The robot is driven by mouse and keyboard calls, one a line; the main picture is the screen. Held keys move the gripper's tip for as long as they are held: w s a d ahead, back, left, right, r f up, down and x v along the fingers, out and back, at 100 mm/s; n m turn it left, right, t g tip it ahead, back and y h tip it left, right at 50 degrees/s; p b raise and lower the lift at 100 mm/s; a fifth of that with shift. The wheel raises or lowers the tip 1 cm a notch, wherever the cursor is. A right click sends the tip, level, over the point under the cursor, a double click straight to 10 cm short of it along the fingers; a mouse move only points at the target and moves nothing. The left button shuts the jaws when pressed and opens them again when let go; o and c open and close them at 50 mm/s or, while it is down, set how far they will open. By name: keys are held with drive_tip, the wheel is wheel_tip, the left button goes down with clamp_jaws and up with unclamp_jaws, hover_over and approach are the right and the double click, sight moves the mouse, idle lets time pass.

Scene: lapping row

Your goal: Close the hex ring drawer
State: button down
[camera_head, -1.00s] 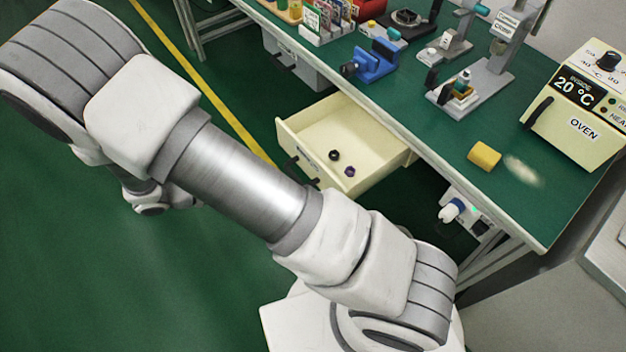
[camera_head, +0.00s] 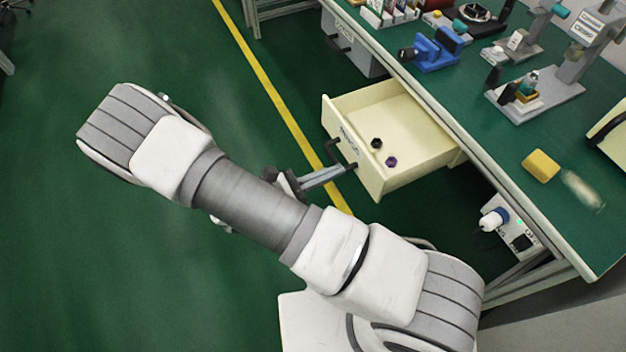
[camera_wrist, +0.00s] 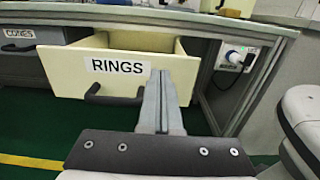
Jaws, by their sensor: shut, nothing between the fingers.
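The cream drawer labelled RINGS (camera_head: 385,186) stands pulled out from under the green bench. Its black handle also shows in the wrist view (camera_wrist: 112,97). Two small hex rings lie inside: a black one (camera_head: 376,143) and a purple one (camera_head: 391,161). My gripper (camera_head: 350,167) is shut and empty, with its fingertips at the drawer front. In the wrist view, the fingertips (camera_wrist: 160,75) overlap the front just right of the RINGS label and the handle. I cannot tell whether they touch it.
A grey drawer labelled CONES (camera_wrist: 30,60) is to the left. A socket box with a plug (camera_head: 508,225) hangs under the bench at right.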

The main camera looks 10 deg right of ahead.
sight(367, 158)
drive_tip(key=b+x, duration=0.1)
drive_tip(key=x, duration=0.5)
drive_tip(key=shift+d, duration=0.15)
drive_tip(key=p+x, duration=0.3)
drive_tip(key=x, duration=1.9)
drive_tip(key=shift+w+d, duration=0.1)
drive_tip(key=shift+d, duration=0.3)
drive_tip(key=shift+w+d, duration=0.1)
drive_tip(key=shift+d, duration=0.15)
drive_tip(key=shift+p, duration=0.3)
drive_tip(key=shift+a, duration=0.6)
drive_tip(key=p+v, duration=0.2)
drive_tip(key=v, duration=1.1)
drive_tip(key=shift+s+a, duration=0.2)
